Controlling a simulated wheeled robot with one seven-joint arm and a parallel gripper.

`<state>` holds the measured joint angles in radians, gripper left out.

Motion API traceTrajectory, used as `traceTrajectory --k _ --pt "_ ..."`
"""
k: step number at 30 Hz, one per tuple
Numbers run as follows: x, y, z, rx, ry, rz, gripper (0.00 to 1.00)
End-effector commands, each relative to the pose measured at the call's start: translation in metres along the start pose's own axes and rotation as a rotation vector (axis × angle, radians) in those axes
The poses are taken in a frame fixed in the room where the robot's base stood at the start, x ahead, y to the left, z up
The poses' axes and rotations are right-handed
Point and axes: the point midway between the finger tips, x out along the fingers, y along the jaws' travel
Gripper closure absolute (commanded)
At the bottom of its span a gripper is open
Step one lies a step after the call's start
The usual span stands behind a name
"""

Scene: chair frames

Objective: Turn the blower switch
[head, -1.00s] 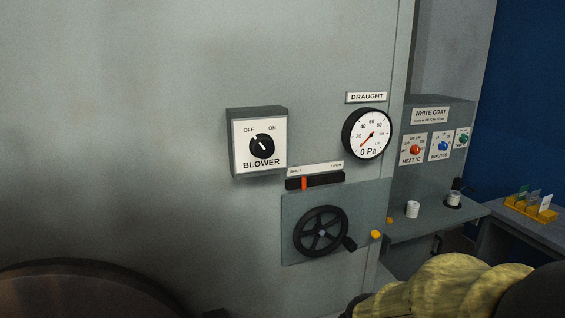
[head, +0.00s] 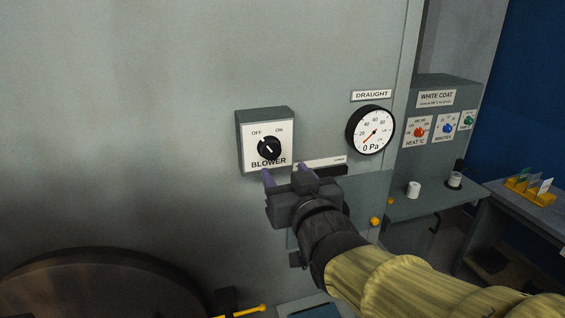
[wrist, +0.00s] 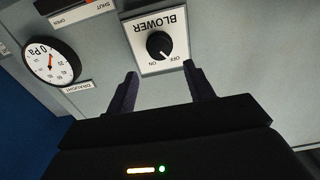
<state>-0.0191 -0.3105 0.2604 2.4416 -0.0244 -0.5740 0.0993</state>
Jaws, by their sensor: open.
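The blower switch is a black round knob (head: 269,148) with a white pointer line, on a white plate marked OFF and ON, fixed to a grey box (head: 262,112) on the wall panel. The pointer leans up and left, toward OFF. My gripper (head: 287,175) is open and empty just below the box, its purple-grey fingers pointing at the panel. In the wrist view the knob (wrist: 159,45) appears upside down, beyond and between the spread fingertips (wrist: 160,68), with no contact visible.
A draught gauge (head: 370,130) reading about 0 Pa is right of the box. A shelf with a white cup (head: 413,189) is farther right. The panel left of the box is bare.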

Motion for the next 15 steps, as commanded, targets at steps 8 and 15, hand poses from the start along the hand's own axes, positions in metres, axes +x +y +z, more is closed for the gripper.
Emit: traceTrajectory --k 8,15 --pt "0.009 0.0 0.001 0.0 -0.002 0.001 0.47" --pt "0.036 0.001 0.001 0.001 -0.005 0.001 0.47"
